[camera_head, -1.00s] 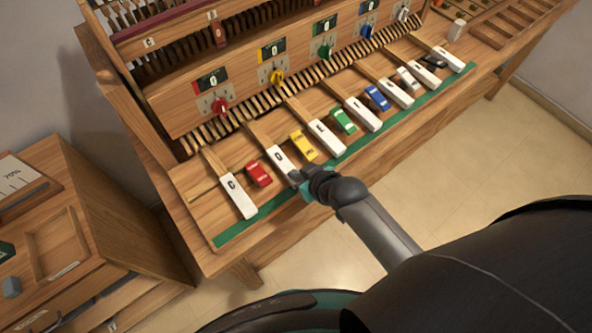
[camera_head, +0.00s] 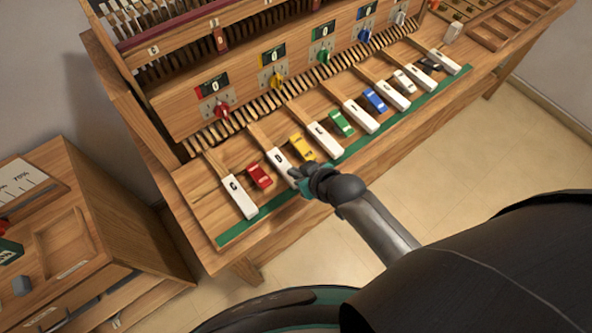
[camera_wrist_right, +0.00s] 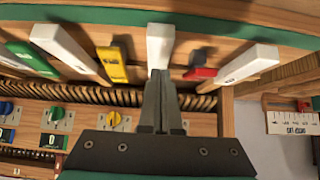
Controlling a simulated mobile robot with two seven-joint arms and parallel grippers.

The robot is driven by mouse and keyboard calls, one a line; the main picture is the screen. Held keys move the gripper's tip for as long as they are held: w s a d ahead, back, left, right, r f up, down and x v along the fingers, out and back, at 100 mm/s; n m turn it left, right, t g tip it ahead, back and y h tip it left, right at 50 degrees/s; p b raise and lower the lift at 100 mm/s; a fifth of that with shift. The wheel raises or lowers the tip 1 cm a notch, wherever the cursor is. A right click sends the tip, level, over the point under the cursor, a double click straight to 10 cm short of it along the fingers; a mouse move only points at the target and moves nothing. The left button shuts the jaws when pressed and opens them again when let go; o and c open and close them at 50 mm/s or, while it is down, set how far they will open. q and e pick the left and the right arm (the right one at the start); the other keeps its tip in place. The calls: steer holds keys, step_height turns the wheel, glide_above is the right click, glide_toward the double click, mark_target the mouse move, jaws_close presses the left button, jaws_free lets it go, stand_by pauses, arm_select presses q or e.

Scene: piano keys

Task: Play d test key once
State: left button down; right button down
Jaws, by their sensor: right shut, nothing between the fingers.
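The D key (camera_head: 281,161) is a white key marked with a D, between the red and yellow blocks in the head view. My right gripper (camera_head: 294,173) is at the near end of this key, its fingers shut with nothing between them. In the right wrist view, the shut fingertips (camera_wrist_right: 160,72) overlap the end of the white D key (camera_wrist_right: 160,44). I cannot tell whether they touch it or whether it is pressed. The fingertips hide part of the key. My left gripper is not in view.
The white C key (camera_head: 238,197) and red block (camera_head: 260,177) lie to the left. The yellow block (camera_head: 302,147) and more white keys lie to the right. A green strip (camera_head: 236,232) runs along the front edge. A wooden cabinet (camera_head: 125,225) stands at left.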

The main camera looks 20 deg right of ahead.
step_height(320, 180, up, 4)
steer(key=p, duration=0.3)
steer(key=shift+s+p, duration=0.1)
steer(key=shift+p, duration=0.25)
steer(key=s+f+v, duration=0.1)
steer(key=v, duration=0.8)
steer(key=shift+d+r+p, duration=0.2)
steer(key=shift+d+p, duration=0.1)
steer(key=shift+p, duration=0.05)
steer(key=shift+s, duration=0.1)
